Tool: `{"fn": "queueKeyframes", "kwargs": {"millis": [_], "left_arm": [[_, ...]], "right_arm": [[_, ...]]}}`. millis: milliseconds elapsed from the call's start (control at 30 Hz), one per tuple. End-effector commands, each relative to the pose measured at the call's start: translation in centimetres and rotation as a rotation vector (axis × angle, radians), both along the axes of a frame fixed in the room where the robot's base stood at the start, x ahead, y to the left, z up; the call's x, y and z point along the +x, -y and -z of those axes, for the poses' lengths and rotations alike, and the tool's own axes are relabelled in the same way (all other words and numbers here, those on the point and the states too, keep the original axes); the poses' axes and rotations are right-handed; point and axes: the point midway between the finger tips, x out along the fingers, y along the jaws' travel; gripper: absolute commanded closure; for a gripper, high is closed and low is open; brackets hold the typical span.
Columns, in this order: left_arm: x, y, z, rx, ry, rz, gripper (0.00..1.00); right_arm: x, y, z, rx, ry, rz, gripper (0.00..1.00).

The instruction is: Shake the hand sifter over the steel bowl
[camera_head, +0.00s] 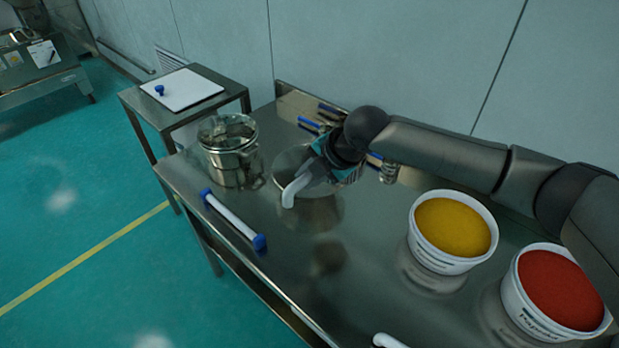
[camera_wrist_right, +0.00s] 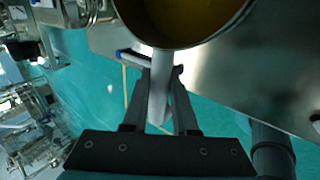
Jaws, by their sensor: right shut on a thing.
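My right gripper (camera_head: 327,168) is shut on the white curved handle (camera_head: 291,192) of the hand sifter, above the steel table. In the right wrist view, the handle (camera_wrist_right: 160,85) sits between the two fingers, and the sifter's round metal body (camera_wrist_right: 128,24) shows at the top with yellow powder inside. In the head view, my gripper hides much of the sifter. A round steel shape (camera_head: 322,215) shows just below the handle and looks like the steel bowl; it is partly covered, and I cannot tell how exactly the sifter lines up with it. My left gripper is not in view.
A steel pot (camera_head: 230,160) stands left of the gripper. A white bar with blue ends (camera_head: 232,219) lies along the front edge. Tubs of yellow powder (camera_head: 440,262) and red powder (camera_head: 530,318) stand right. Blue-handled tools (camera_head: 309,123) lie behind. A side table holds a white board (camera_head: 190,92).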

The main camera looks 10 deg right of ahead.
Motion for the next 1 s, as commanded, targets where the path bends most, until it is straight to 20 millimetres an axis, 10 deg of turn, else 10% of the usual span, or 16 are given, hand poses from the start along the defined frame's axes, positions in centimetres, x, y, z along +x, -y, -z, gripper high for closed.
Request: {"fn": "queueKeyframes", "kwargs": {"millis": [1000], "left_arm": [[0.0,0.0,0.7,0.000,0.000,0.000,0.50]], "right_arm": [[2.3,-0.6,-0.1,0.001,0.003,-0.001,1.00]]}}
